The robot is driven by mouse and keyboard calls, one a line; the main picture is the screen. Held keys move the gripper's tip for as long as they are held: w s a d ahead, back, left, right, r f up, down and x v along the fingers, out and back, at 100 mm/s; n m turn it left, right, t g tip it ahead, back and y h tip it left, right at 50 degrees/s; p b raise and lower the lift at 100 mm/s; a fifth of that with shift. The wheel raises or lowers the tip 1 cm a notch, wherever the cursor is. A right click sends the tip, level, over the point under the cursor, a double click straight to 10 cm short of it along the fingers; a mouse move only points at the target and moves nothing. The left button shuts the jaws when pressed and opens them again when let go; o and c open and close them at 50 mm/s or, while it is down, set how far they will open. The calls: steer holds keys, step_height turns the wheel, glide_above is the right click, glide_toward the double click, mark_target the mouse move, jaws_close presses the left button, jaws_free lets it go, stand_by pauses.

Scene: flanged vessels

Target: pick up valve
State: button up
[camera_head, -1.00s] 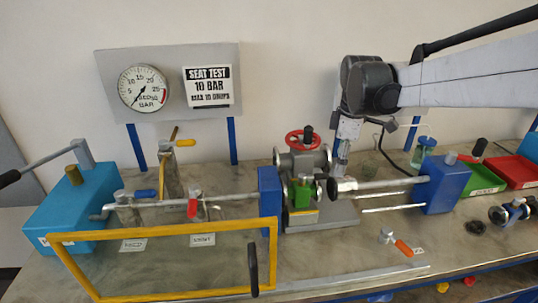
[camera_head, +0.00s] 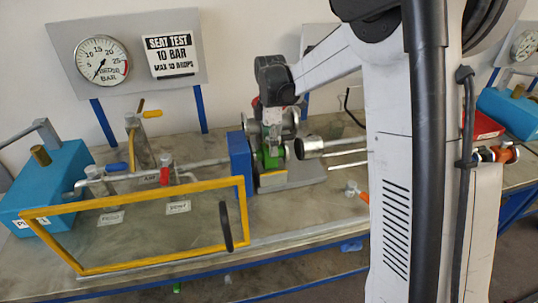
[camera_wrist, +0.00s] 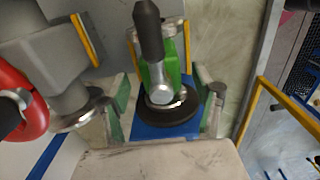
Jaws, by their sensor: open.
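The valve (camera_head: 268,158) has a green body and sits in the rig beside a tall blue block. In the wrist view its green body (camera_wrist: 173,65) shows with a black-gripped lever pointing at the camera and a dark round flange. My gripper (camera_wrist: 165,112) is open, with one finger on each side of the flange and no clear contact. In the head view my arm's dark end joint is above the valve and hides much of my gripper. A valve with a red handwheel (camera_wrist: 22,100) is at the left of the wrist view.
The blue block (camera_head: 240,160) is close on the valve's left, and a steel ram (camera_head: 310,147) is on its right. A yellow-framed clear guard (camera_head: 140,262) stands in front to the left. An orange-handled valve (camera_head: 358,192) lies on the bench.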

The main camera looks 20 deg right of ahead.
steer(key=shift+a+f+p, duration=0.1)
steer(key=shift+f+p, duration=0.25)
steer(key=shift+f, duration=2.6)
jaws_close()
